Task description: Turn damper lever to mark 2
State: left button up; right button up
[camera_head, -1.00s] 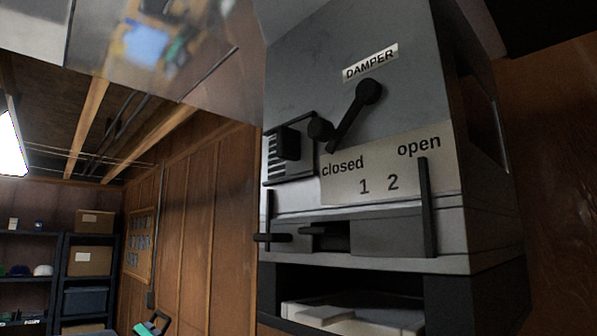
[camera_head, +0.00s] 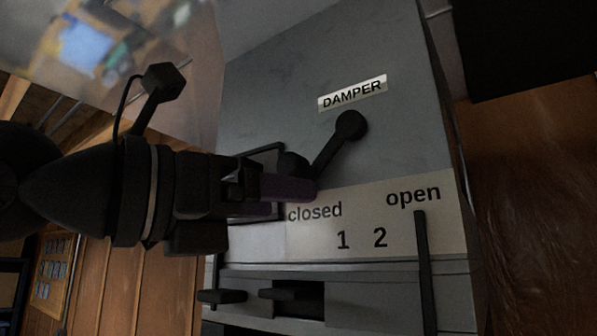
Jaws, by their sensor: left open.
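The black damper lever (camera_head: 337,148) hangs from its round pivot under the DAMPER label (camera_head: 353,93). It slants down and left toward the word "closed" on the pale scale plate (camera_head: 362,222), left of marks 1 and 2. A round black knob (camera_head: 293,164) shows at its lower left end. My left gripper (camera_head: 290,198) reaches in from the left and is open. Its purple-grey fingers are just below the knob and overlap the lever's lower tip in the picture. I cannot tell whether they touch. My right gripper is not in view.
The lever is on a grey metal cabinet (camera_head: 275,90). A black upright bar (camera_head: 425,270) stands below "open", and dark handles (camera_head: 222,296) stick out low on the front. A wood-panelled wall (camera_head: 530,200) lies to the right.

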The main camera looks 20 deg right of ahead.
aim_at(286, 162)
pick_arm(q)
notch_tip(286, 162, up, 5)
jog(key=s+a+n+t+y, duration=0.1)
jog(key=a+n+t+y, duration=0.15)
jog(key=t+y, duration=0.2)
jog(key=shift+m+t, duration=0.25)
jog(key=shift+m, duration=0.2)
jog(key=p+x, duration=0.5)
jog(key=x, duration=0.3)
jog(key=shift+w+d, duration=0.2)
jog(key=shift+w+d+f, duration=0.15)
jog(key=shift+w+d, duration=0.1)
jog(key=shift+d, duration=0.1)
grip_shut()
jog(key=shift+h, duration=0.25)
